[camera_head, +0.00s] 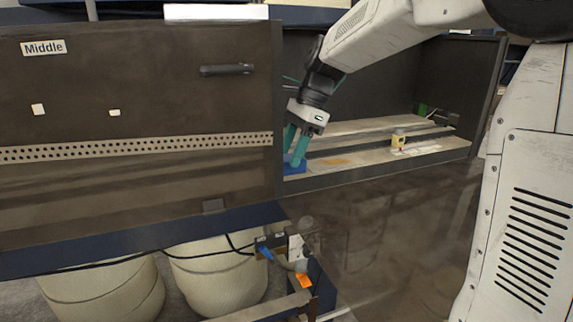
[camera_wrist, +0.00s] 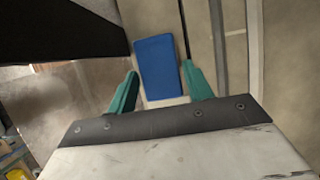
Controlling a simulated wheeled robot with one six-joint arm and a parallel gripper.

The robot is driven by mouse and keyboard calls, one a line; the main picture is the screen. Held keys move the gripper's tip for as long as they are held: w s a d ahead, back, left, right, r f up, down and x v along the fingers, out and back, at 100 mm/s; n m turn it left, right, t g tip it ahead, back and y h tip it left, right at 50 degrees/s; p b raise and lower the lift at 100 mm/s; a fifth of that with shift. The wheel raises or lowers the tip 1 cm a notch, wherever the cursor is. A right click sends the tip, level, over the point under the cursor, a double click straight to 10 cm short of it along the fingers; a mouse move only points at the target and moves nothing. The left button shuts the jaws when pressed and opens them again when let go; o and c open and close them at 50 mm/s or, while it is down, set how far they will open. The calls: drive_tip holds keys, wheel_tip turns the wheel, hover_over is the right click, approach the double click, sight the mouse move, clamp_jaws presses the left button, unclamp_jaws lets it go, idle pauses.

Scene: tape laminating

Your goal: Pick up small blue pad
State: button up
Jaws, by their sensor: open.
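The small blue pad (camera_wrist: 157,68) lies flat on a light surface in the wrist view, ahead of and between my fingers. In the head view the blue pad (camera_head: 294,168) shows at the left end of the compartment's floor, partly hidden by my fingers. My gripper (camera_head: 297,158) has teal fingers and reaches down into the compartment over the pad. In the wrist view my gripper (camera_wrist: 160,84) is open, with one finger on each side of the pad's near end and nothing held. I cannot tell whether the fingers touch the pad.
A dark panel labelled Middle (camera_head: 130,110) stands close left of my gripper. A small yellow-and-white object (camera_head: 398,139) sits farther right on the compartment floor (camera_head: 340,160). A raised front edge (camera_head: 390,165) borders the compartment. Pale round containers (camera_head: 215,285) stand below.

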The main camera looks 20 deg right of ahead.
drive_tip(key=shift+x, duration=1)
drive_tip(key=c, duration=0.6)
drive_tip(key=shift+d+r, duration=0.25)
drive_tip(key=shift+r, duration=0.2)
wheel_tip(320, 180, up, 7)
drive_tip(key=shift+f, duration=0.2)
drive_tip(key=d, duration=1.9)
drive_tip(key=shift+d+f, duration=0.2)
drive_tip(key=shift+d, duration=0.1)
